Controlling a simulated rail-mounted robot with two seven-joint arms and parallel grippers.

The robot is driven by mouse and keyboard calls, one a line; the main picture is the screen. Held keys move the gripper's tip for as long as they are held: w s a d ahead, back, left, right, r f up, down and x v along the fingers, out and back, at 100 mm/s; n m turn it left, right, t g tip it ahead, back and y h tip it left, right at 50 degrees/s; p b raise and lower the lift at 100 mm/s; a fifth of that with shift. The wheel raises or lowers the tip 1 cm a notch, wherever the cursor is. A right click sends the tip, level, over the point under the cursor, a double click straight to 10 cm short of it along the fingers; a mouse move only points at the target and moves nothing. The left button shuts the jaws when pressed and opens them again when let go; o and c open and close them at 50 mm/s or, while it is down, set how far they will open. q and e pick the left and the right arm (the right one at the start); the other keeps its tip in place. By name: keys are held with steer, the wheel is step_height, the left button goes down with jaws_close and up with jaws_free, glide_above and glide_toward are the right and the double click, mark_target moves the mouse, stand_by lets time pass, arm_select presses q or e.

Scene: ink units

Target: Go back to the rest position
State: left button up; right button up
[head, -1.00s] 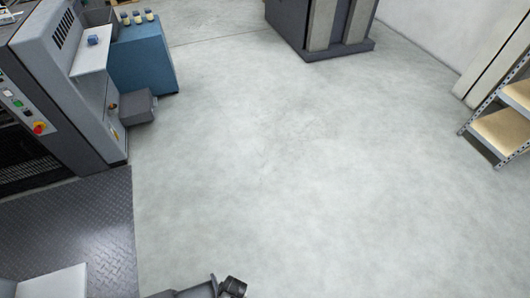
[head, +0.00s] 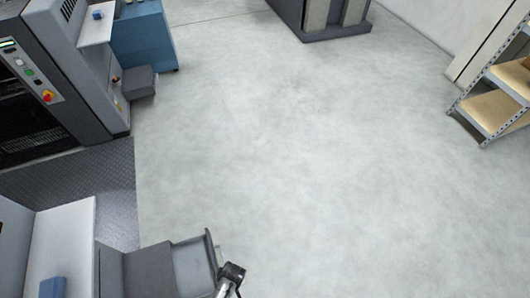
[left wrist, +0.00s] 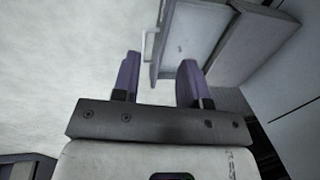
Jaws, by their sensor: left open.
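My left gripper (left wrist: 160,78) shows in the left wrist view. Its two dark purple-grey fingers stand apart with nothing between them. Pale floor lies beyond the fingers on the left, and a grey machine housing (left wrist: 190,35) lies beyond them on the right. No contact with the housing shows. In the head view I cannot make out my left gripper for certain; a small dark and silver part shows at the bottom, beside a grey box (head: 155,268). My right gripper is in neither view.
A grey machine with a red button (head: 47,97) stands at left, beside a blue cabinet (head: 145,40). A dark tread plate (head: 90,180) lies before it. A dark cabinet (head: 320,30) stands at the back, and a shelf rack (head: 490,108) at right. The middle floor is clear.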

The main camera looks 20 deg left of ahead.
arm_select(q)
steer(key=w+a+r+m+t+p, duration=0.1)
steer(key=w+a+r, duration=0.2)
steer(key=a+r, duration=0.4)
steer(key=s+d+r+m+t+h+p, duration=0.1)
steer(key=s+r+m+t+p, duration=0.2)
steer(key=r, duration=1.2)
steer(key=s+r+m+t+h+p, duration=0.15)
steer(key=s+r+m, duration=0.3)
steer(key=r, duration=1.15)
step_height(320, 180, up, 37)
steer(key=p, duration=3.8)
steer(key=shift+w+d+g+y, duration=0.15)
steer(key=shift+w+g+y, duration=0.2)
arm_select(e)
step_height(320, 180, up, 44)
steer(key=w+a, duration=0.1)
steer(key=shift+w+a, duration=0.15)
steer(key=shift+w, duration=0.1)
arm_select(q)
steer(key=shift+m, duration=0.25)
